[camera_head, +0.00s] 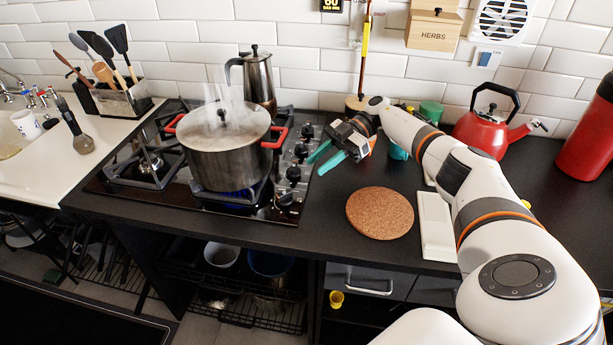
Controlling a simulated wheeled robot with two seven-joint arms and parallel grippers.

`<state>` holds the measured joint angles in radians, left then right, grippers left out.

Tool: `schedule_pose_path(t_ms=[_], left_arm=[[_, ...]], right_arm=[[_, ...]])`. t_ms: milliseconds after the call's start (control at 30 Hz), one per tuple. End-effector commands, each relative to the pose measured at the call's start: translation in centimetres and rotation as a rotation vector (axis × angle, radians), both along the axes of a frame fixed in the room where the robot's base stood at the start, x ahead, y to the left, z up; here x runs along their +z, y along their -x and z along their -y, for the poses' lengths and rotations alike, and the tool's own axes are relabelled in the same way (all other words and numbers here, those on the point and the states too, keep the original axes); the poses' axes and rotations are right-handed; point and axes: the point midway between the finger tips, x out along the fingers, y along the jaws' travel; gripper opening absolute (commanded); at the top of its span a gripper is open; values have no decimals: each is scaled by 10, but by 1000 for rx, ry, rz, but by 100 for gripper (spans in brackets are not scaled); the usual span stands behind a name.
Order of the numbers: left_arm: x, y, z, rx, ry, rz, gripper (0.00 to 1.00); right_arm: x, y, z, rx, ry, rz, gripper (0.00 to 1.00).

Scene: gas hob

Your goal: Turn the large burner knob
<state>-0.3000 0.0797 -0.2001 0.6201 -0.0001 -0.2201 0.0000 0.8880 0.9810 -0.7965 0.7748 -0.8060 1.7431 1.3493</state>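The gas hob (120,187) stands at the left of the dark counter. A column of black burner knobs runs along its right edge: a back knob (307,131), a second knob (300,151), a third knob (293,174) and a front knob (286,198). I cannot tell which one is the large burner knob. My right gripper (316,165) is just right of the knobs, its teal fingers apart and pointing left towards them, near the second and third knobs. It appears empty and clear of the knobs. My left gripper is out of view.
A steaming pot (225,165) with red handles sits on the hob over a blue flame. A moka pot (258,80) stands behind it. A cork mat (380,212) and a white board (435,228) lie on the counter. A red kettle (482,132) stands at the back right.

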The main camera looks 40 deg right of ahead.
Motion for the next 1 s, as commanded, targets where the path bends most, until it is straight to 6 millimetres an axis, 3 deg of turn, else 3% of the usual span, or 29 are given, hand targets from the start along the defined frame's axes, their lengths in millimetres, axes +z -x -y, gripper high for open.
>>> schedule_pose_path(t_ms=[367, 467, 567, 1000], left_arm=[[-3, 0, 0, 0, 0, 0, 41], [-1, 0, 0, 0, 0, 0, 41], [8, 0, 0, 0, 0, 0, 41], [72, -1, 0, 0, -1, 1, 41]], right_arm=[[4, 1, 10, 1, 0, 0, 34], [6, 1, 10, 1, 0, 0, 45], [15, 1, 10, 0, 0, 0, 58], [78, 1, 10, 0, 0, 0, 58]])
